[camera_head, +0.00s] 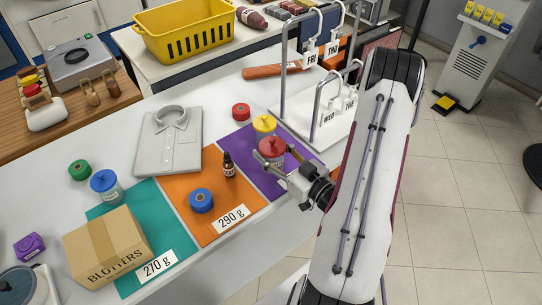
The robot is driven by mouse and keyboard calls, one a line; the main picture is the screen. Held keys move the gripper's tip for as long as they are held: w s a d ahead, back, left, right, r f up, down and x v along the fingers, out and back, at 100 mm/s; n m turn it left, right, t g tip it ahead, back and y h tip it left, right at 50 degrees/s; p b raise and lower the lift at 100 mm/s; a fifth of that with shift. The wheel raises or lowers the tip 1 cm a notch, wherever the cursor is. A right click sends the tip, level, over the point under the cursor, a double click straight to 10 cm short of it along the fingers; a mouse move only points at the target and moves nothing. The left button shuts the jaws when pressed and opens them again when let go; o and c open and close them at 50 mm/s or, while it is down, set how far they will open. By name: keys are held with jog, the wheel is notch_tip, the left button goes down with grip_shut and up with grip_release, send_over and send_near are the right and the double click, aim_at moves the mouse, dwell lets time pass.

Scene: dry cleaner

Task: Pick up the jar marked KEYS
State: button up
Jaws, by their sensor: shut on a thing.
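Three lidded jars stand on the counter, and I cannot read KEYS on any of them. The red-lidded jar (271,148) is at the purple mat (236,142), with my gripper (268,165) shut around its body from the right. I cannot tell whether this jar touches the mat. The yellow-lidded jar (264,125) stands just behind it, very close. The blue-lidded jar (105,184) stands at the left, by the teal mat's back edge. My gripper and the lid hide much of the red-lidded jar's body.
A dark dropper bottle (229,166) and blue roll (201,200) sit on the orange mat (187,184). A hook rack (322,130) stands close behind right. A folded shirt (169,148), red roll (241,110) and BLOTTERS box (107,247) are also on the counter.

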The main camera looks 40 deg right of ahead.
jog(key=shift+r, duration=2.95)
